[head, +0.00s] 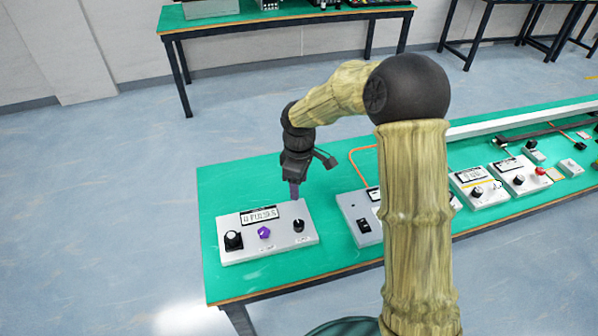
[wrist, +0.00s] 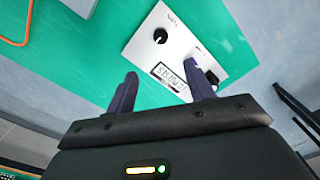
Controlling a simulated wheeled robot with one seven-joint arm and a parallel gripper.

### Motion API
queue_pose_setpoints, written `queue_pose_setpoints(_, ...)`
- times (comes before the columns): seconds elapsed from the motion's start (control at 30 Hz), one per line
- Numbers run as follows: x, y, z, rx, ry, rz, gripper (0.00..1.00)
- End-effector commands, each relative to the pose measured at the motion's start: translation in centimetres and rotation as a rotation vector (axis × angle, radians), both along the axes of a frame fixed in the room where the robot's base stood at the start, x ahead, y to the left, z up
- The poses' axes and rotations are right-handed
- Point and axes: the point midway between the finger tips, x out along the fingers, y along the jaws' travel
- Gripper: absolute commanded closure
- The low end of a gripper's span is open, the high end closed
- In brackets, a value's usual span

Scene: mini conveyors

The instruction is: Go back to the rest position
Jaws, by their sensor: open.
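My gripper (head: 294,190) hangs from my arm just above the back right edge of a white control box on the green table. In the wrist view my gripper (wrist: 163,88) shows two dark purple fingers standing apart, with nothing between them. The white control box (head: 285,238) has a display (head: 259,216), a black knob (head: 233,240) at left, a purple knob (head: 264,232) in the middle and a small black knob (head: 298,225) at right. In the wrist view the box (wrist: 150,32) lies beyond the fingertips, and one finger partly covers it.
The green table (head: 225,187) carries a second white box (head: 352,214) to the right, partly behind my arm, with an orange cable (head: 358,155). Another green table (head: 240,22) stands behind.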

Motion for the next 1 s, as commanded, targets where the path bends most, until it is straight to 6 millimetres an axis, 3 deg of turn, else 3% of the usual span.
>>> queue_pose_setpoints(0.23,-0.2,-0.3,0.2,-0.001,-0.003,-0.014,0.47)
queue_pose_setpoints(0.37,-1.4,-1.7,1.3,-0.005,-0.018,-0.099,0.47)
queue_pose_setpoints(0.57,-5.9,-6.5,4.3,0.007,-0.072,-0.410,0.47)
queue_pose_setpoints(0.8,-13.1,-12.2,7.1,0.066,-0.148,-0.872,0.47)
queue_pose_setpoints(1.0,-18.1,-14.9,8.0,0.132,-0.192,-1.177,0.47)
